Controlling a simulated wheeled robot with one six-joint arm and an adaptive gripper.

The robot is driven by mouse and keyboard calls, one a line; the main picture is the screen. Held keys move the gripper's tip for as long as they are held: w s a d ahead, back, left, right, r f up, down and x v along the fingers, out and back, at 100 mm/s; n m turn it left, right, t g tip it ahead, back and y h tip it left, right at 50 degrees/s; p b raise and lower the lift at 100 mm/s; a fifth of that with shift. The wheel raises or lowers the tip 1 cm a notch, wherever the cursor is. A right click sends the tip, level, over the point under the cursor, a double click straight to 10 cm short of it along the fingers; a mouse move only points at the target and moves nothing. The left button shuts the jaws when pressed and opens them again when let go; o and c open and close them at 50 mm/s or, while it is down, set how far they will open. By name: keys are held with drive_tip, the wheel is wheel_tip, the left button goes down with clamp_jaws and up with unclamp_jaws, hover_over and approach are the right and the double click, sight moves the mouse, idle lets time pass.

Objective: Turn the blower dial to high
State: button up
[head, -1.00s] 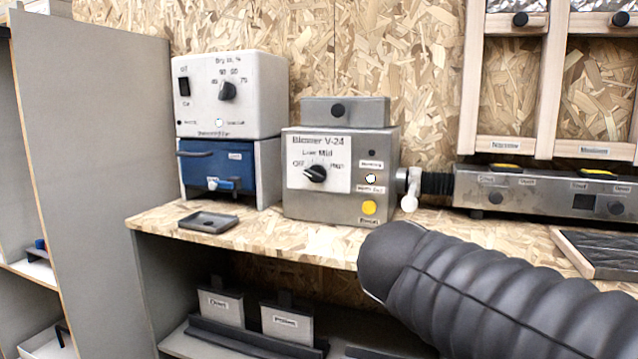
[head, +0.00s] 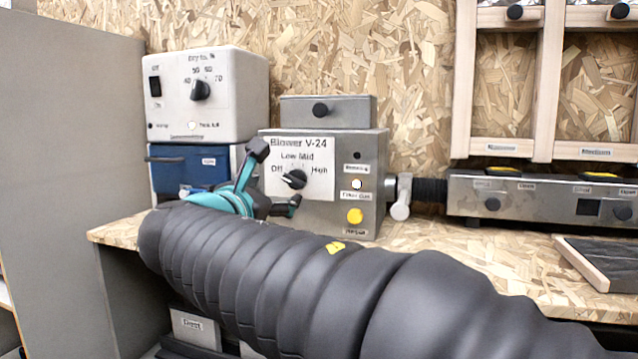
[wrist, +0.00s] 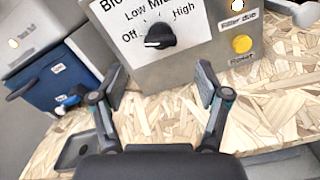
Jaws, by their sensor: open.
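The blower (head: 330,209) is a grey metal box labelled "Blower V-24". Its black dial (head: 294,179) sits on a white plate marked Off, Low, Mid and High. In the wrist view the dial (wrist: 159,36) lies ahead of the fingers, near the top, with its pale pointer mark towards Off. My gripper (head: 273,178) is in front of the blower, its two fingers spread either side of the dial in the picture. In the wrist view my gripper (wrist: 157,92) is open and empty, apart from the dial.
A white box with its own dial (head: 200,90) stands left on a blue-fronted unit (head: 182,166). A yellow button (head: 355,216) and a pipe fitting (head: 400,198) are at the blower's right. A small tray (wrist: 77,150) lies on the bench at left in the wrist view.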

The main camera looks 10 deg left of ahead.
sight(292, 182)
drive_tip(key=w, duration=0.9)
drive_tip(key=shift+d, duration=0.4)
drive_tip(key=c, duration=1.2)
drive_tip(key=shift+o, duration=0.2)
